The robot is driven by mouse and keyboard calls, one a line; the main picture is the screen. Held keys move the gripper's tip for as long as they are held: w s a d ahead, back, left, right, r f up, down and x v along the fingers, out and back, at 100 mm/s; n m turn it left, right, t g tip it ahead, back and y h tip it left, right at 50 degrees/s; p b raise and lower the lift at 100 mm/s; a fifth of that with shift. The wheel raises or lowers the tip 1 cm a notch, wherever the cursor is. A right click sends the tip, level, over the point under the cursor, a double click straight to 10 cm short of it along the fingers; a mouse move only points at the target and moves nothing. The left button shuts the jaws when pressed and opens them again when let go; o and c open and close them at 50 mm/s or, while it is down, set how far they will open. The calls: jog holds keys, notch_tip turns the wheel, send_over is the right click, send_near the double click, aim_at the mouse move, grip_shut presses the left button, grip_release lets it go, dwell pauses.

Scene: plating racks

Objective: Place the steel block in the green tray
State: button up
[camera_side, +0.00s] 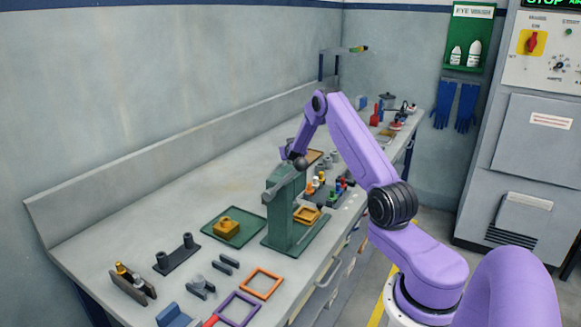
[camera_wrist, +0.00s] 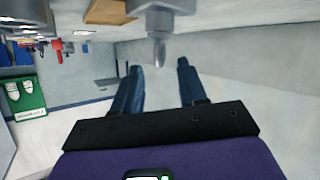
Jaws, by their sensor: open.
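The green tray (camera_side: 210,222) lies on the bench at the middle left in the side view, with a brass-coloured block (camera_side: 226,228) on it. I cannot pick out the steel block with certainty in either view. My gripper (camera_wrist: 159,67) is open in the wrist view, its two blue fingers apart with nothing held between them. A grey rod with a pointed end (camera_wrist: 159,48) shows between and beyond the fingertips. In the side view my arm reaches over the bench behind the green press, and my fingers there are mostly hidden.
Orange (camera_side: 261,283) and purple (camera_side: 238,309) frames, a dark stand with two posts (camera_side: 178,253) and grey blocks (camera_side: 199,285) lie nearer.

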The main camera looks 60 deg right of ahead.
jog(key=shift+x, duration=2.55)
grip_shut()
jog(key=shift+f, duration=0.1)
